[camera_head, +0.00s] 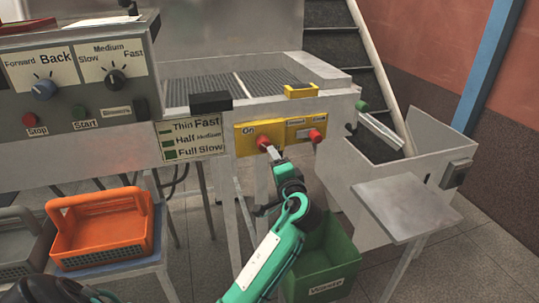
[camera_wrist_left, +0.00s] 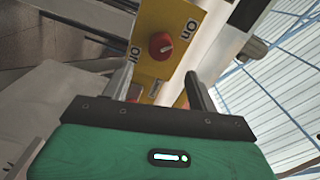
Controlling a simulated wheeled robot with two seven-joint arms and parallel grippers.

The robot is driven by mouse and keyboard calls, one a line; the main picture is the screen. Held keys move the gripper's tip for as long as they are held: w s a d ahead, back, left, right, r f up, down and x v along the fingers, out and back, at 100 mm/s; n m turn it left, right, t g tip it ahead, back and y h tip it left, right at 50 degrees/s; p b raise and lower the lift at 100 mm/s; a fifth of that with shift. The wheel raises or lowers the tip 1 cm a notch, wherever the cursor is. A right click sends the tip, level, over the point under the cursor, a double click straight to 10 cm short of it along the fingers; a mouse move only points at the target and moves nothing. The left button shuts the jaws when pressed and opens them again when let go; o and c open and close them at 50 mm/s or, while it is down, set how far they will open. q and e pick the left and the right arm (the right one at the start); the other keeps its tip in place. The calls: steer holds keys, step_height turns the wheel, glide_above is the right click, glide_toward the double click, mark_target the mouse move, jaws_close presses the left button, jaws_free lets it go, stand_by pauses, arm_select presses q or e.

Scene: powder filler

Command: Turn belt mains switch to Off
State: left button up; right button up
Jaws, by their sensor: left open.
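The belt mains switch is a red round knob (camera_head: 263,141) on the left part of a yellow panel (camera_head: 244,146). An "On" label shows above its left side in the head view. In the left wrist view the knob (camera_wrist_left: 160,46) has a pale mark, with "On" to its right and "Off" to its left. My left gripper (camera_head: 271,151) is right in front of the knob. Its open fingers (camera_wrist_left: 160,72) show empty, with the knob just beyond the tips and between them. I cannot tell whether they touch it. My right gripper is not in view.
A second red knob (camera_head: 315,135) sits on the panel's right part. A control box (camera_head: 85,92) with dials stands at the left. An orange basket (camera_head: 103,228) is at lower left, and a green bin (camera_head: 325,262) is on the floor below. A grey side table (camera_head: 405,208) is at right.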

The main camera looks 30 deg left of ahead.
arm_select(q)
steer(key=v, duration=0.4)
steer(key=shift+s, duration=0.1)
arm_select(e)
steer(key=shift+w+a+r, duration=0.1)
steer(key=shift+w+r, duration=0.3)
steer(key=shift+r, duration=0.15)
